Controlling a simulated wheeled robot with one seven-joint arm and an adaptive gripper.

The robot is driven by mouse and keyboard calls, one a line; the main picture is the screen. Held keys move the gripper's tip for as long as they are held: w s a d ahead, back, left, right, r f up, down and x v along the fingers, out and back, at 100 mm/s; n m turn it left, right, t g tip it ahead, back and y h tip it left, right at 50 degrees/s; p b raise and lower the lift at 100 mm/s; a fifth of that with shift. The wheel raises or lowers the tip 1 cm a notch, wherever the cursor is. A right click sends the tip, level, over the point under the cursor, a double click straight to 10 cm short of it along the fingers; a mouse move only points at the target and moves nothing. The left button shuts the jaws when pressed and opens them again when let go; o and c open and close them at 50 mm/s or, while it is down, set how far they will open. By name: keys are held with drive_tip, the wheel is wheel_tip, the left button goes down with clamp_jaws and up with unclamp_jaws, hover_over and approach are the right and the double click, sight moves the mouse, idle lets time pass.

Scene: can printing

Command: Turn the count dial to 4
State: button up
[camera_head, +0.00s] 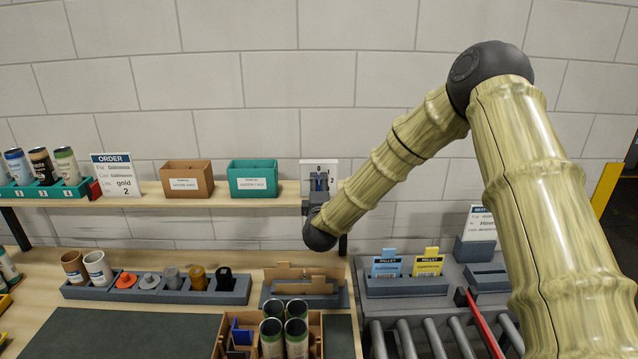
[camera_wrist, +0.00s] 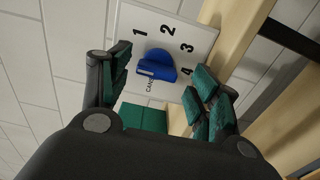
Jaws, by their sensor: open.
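The count dial is a blue knob (camera_wrist: 157,66) on a white plate (camera_wrist: 190,38) printed with 1, 2, 3 and 4. I cannot tell surely which number the knob points to. In the head view the plate (camera_head: 332,168) is on the wall above the right end of the shelf, partly hidden by my gripper. My gripper (camera_wrist: 160,78) is open in front of the dial, with one green-padded finger on each side of the knob. Gaps show between the pads and the knob, and nothing is held.
A teal box (camera_head: 253,176) and a brown box (camera_head: 187,179) stand on the shelf left of the dial, with an order card (camera_head: 116,176) reading gold and 2. The shelf edge runs close to my gripper. Below are a dark grey tray (camera_head: 85,293), a wooden crate (camera_head: 316,333) of cans and a roller conveyor.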

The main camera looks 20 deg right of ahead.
drive_tip(key=shift+w+f, duration=0.3)
drive_tip(key=shift+w, duration=0.65)
drive_tip(key=shift+w+d, duration=0.1)
drive_tip(key=shift+w, duration=0.05)
drive_tip(key=shift+s+d+r, duration=0.2)
drive_tip(key=shift+s+r, duration=0.7)
drive_tip(key=shift+s, duration=0.3)
drive_tip(key=shift+w+a+f, duration=0.1)
drive_tip(key=shift+w+f, duration=0.4)
drive_tip(key=shift+w, duration=0.15)
drive_tip(key=c, duration=0.6)
drive_tip(key=shift+w+f, duration=0.15)
drive_tip(key=c, duration=0.4)
